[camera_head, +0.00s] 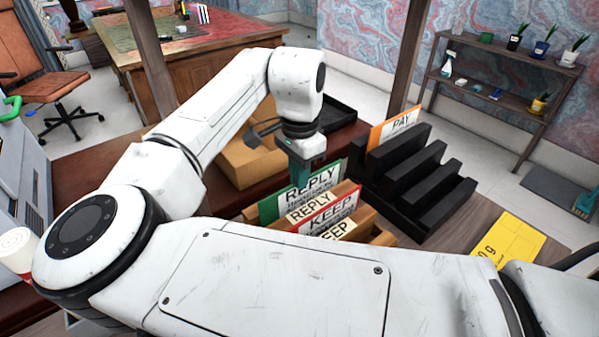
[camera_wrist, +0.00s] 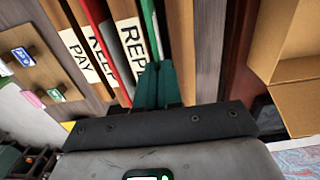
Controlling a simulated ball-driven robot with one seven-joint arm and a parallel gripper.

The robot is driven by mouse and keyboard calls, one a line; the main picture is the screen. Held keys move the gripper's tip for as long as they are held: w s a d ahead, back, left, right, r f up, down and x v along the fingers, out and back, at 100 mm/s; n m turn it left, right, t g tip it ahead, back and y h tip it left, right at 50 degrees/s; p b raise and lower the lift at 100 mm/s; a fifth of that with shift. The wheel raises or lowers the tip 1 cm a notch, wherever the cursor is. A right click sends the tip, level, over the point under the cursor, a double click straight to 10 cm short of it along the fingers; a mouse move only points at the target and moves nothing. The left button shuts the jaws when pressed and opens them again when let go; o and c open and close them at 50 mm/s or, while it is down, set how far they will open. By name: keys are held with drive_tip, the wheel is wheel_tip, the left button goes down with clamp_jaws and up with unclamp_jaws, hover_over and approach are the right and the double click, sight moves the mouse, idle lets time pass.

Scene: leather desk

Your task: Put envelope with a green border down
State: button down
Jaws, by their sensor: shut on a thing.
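The envelope with a green border (camera_head: 268,211), marked REPLY, stands upright at the back of a wooden sorter (camera_head: 382,240), behind the divider labelled REPLY. My gripper (camera_head: 300,178) is above it, with its teal fingers shut on its top edge. In the wrist view the green edge (camera_wrist: 149,28) runs up to my fingers (camera_wrist: 155,76). The envelope's lower part is hidden by the divider, so I cannot tell whether it touches the bottom.
A red-bordered envelope (camera_head: 345,208) stands in the sorter's KEEP slot. A black stepped rack (camera_head: 432,195) behind to the right holds an orange-bordered PAY envelope (camera_head: 374,136). A cardboard box (camera_head: 240,165) stands to the left, and a yellow envelope (camera_head: 508,243) lies at right.

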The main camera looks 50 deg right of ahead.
drive_tip(key=c, duration=1.3)
unclamp_jaws()
drive_tip(key=shift+r, duration=3.9)
